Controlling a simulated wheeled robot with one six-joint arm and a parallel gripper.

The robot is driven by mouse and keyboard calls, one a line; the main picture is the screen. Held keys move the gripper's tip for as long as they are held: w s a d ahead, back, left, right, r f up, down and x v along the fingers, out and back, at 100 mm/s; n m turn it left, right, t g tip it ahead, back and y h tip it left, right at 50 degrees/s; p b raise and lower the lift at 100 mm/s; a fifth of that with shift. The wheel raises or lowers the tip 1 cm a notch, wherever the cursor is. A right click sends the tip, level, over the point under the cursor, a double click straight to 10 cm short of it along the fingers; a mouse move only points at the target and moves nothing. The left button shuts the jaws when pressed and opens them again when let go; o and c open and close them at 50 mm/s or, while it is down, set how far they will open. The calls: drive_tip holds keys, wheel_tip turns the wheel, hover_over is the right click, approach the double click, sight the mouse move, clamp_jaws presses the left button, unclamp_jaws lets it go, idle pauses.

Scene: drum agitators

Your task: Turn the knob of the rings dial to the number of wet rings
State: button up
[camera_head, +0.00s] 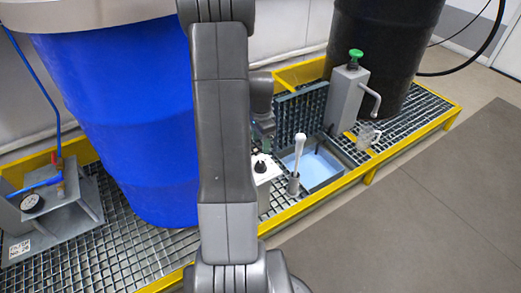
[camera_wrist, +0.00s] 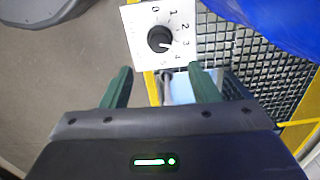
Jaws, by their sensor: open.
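The rings dial (camera_wrist: 137,30) is a white plate with numbers 0 to 5 around a black knob (camera_wrist: 160,38). The knob's white mark points right and slightly down, seemingly toward 3; I cannot be sure. In the head view the black knob (camera_head: 260,167) shows on its white box, partly behind my arm. My gripper (camera_wrist: 160,69) is open and empty, its green fingers apart on either side below the dial plate, not touching the knob. In the head view the fingers are mostly hidden by my arm. No wet rings can be made out.
A pale rod (camera_head: 297,160) stands upright close beside the dial, before a basin of blue liquid (camera_head: 316,168). A grey dispenser with a green button (camera_head: 346,97) and a clear mug (camera_head: 368,136) are farther right. A blue drum (camera_head: 125,120) stands left. The floor right is clear.

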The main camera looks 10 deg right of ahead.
sight(260, 163)
wheel_tip(260, 163, up, 4)
drive_tip(key=shift+p, duration=0.3)
wheel_tip(260, 163, down, 14)
drive_tip(key=b, duration=0.3)
idle(0.4)
drive_tip(key=shift+r, duration=0.1)
